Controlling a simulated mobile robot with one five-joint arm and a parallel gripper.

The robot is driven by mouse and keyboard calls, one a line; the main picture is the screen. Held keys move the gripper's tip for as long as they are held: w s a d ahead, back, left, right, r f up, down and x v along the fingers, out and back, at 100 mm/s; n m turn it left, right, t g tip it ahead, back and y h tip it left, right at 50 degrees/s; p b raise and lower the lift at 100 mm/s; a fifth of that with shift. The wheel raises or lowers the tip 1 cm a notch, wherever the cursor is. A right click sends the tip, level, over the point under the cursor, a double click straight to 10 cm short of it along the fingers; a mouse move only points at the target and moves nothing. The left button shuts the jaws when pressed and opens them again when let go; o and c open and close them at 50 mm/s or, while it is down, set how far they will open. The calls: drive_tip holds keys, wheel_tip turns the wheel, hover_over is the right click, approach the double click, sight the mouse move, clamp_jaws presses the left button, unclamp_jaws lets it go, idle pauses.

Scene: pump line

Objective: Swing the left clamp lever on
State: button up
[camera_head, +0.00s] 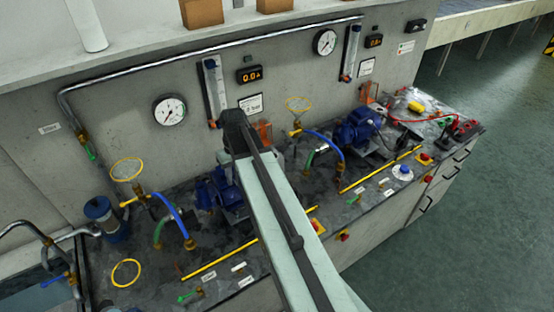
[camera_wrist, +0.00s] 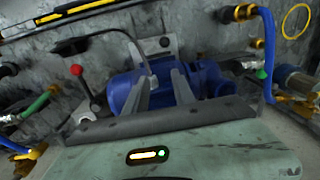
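A clamp lever with a red ball knob (camera_wrist: 77,70) stands on a light metal base, left of the blue pump (camera_wrist: 125,92) in the wrist view. Its rod is raised, leaning slightly. I cannot tell whether this is the left clamp lever. My gripper (camera_wrist: 161,76) has its two grey fingers apart over the pump, with only blue casing seen between them. The fingers are to the right of the red knob and apart from it. In the head view, my arm covers part of the left pump (camera_head: 224,192) and hides the fingers and lever.
A blue hose (camera_head: 172,212) and a yellow handwheel (camera_head: 127,169) are left of the pump. A second blue pump (camera_head: 357,128) stands farther right. A dark curved rod crosses near the lever in the wrist view. Yellow strips run along the bench front.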

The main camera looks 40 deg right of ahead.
drive_tip(key=d+y, duration=0.1)
drive_tip(key=d, duration=1.8)
wheel_tip(320, 180, down, 7)
drive_tip(key=a+b, duration=0.2)
drive_tip(key=b, duration=0.5)
drive_tip(key=shift+s+a, duration=0.15)
drive_tip(key=shift+s, duration=0.25)
clamp_jaws()
